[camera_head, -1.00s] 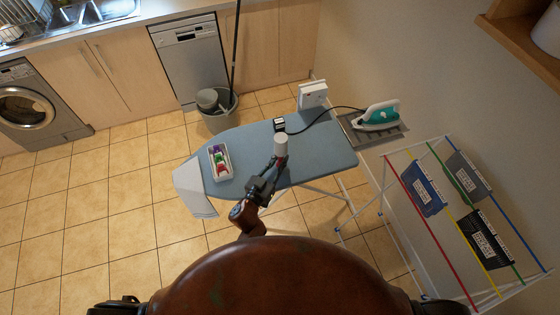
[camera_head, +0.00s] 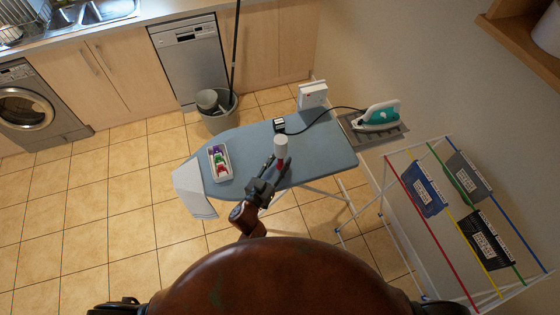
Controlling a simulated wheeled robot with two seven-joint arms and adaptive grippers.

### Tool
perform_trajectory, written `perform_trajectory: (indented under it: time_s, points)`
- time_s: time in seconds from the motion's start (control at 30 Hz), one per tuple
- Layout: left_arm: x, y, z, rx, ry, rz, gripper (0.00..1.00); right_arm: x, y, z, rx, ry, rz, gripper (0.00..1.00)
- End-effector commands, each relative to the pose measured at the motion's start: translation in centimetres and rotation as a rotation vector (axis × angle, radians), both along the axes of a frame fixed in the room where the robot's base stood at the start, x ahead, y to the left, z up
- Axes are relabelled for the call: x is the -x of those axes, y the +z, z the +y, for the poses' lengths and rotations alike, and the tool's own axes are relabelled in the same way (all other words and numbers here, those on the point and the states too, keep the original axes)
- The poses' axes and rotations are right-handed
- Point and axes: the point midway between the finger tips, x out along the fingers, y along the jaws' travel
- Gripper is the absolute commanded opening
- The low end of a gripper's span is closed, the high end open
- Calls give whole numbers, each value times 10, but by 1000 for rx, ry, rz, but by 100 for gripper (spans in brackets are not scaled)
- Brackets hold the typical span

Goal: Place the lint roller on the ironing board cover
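The lint roller (camera_head: 281,149), a white roll with a red handle, is at the near side of the blue-grey ironing board cover (camera_head: 320,154). Its white end points away from me; it looks upright on its handle, but I cannot tell for sure. My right gripper is not in view.
A white tray with coloured items (camera_head: 220,162) and a draped pale cloth (camera_head: 194,190) are at the board's left end. A black plug (camera_head: 279,125) lies behind the roller. An iron (camera_head: 377,116) rests on the right. A drying rack (camera_head: 448,210) stands at right.

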Motion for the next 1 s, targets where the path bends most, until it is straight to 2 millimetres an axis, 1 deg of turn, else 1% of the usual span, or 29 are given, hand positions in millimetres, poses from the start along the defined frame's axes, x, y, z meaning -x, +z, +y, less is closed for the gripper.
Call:
perform_trajectory:
  time_s: [0.07,0.17,0.5,0.63,0.8,1.0]
  points:
    - [0,5,0,0,0,-1,33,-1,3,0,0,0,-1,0]
    - [12,2,7,-2,1,1,33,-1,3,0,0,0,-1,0]
    - [73,2,42,-1,0,2,33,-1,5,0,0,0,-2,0]
    - [90,2,52,-1,0,0,33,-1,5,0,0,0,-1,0]
    - [102,3,59,0,0,0,33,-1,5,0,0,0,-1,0]
    - [104,3,60,0,0,-1,33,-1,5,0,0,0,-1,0]
